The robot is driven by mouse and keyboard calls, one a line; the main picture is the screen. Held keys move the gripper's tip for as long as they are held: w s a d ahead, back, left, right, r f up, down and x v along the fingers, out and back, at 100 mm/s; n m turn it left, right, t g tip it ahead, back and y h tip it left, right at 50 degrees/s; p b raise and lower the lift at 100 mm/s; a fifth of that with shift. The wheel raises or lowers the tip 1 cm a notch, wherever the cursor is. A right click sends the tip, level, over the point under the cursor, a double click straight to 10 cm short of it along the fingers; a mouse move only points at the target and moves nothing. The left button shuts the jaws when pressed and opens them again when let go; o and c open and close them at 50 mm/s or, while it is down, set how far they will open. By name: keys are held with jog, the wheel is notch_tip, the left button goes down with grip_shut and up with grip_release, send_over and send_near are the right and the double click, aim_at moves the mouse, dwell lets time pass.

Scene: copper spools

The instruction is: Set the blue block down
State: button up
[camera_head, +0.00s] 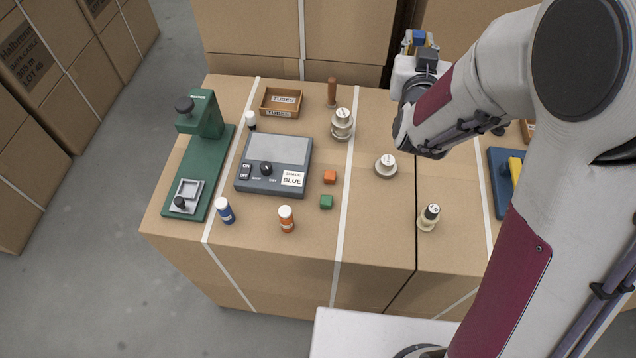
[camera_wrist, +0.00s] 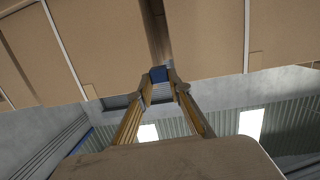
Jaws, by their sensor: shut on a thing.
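The blue block (camera_head: 418,37) is held up at the back of the boxes, near the top of the head view. My gripper (camera_head: 420,42) is shut on it, with yellow fingers on either side. In the wrist view the blue block (camera_wrist: 158,75) sits between the fingertips of my gripper (camera_wrist: 159,80). The block is in the air, apart from any surface, with cardboard and a wall behind it in the wrist view. An orange block (camera_head: 330,177) and a green block (camera_head: 326,202) rest on the carton top (camera_head: 380,235).
A grey device (camera_head: 275,150) with a label reading BLUE stands left of the orange block. A green press (camera_head: 205,125), a TUBES tray (camera_head: 281,102), bottles (camera_head: 287,219) and metal weights (camera_head: 385,165) surround it. A blue-and-yellow object (camera_head: 505,180) lies right. Carton top is clear around the green block.

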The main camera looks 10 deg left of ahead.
jog(key=s+a+r+h, duration=0.1)
jog(key=s+a, duration=0.3)
jog(key=a, duration=0.4)
jog(key=m+g+h, duration=0.1)
jog(key=m+h, duration=0.3)
jog(key=h, duration=0.1)
send_over(313, 239)
notch_tip(313, 239, down, 5)
notch_tip(313, 239, down, 16)
jog(key=shift+y, duration=0.3)
dwell(0.6)
dwell(0.3)
jog(key=shift+f, duration=2.9)
jog(key=shift+f, duration=1.9)
